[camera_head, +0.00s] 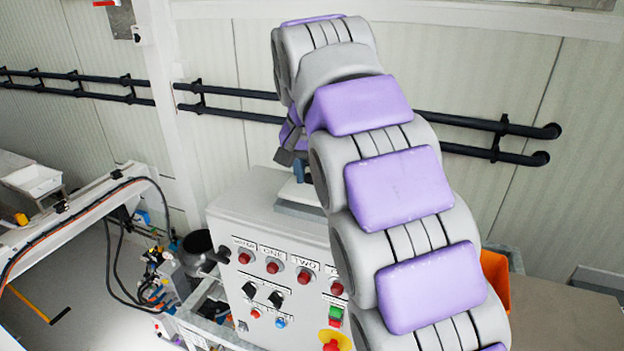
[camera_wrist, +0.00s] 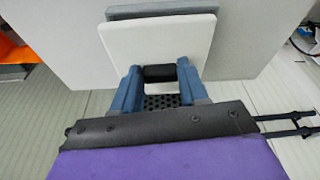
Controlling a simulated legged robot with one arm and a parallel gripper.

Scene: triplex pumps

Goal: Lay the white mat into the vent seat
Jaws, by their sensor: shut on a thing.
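The white mat (camera_wrist: 152,40) is a flat square in the wrist view, just beyond my fingers. My gripper (camera_wrist: 159,76) has its blue fingers closed on the short black grip at the mat's near side. A grey-blue plate (camera_wrist: 165,12), seemingly the vent seat, shows behind the mat's far edge, and the mat covers most of it. I cannot tell whether the mat touches it. In the head view my arm hides most of the gripper and the mat. A grey-blue block (camera_head: 300,197) shows on the control cabinet's top, partly behind my arm.
The white control cabinet (camera_head: 270,240) has red buttons and black switches on its sloped front. Dark pipes (camera_head: 235,114) run along the wall behind. An orange bin (camera_head: 496,282) stands to the right of my arm. Hoses and machinery (camera_head: 165,275) crowd the left.

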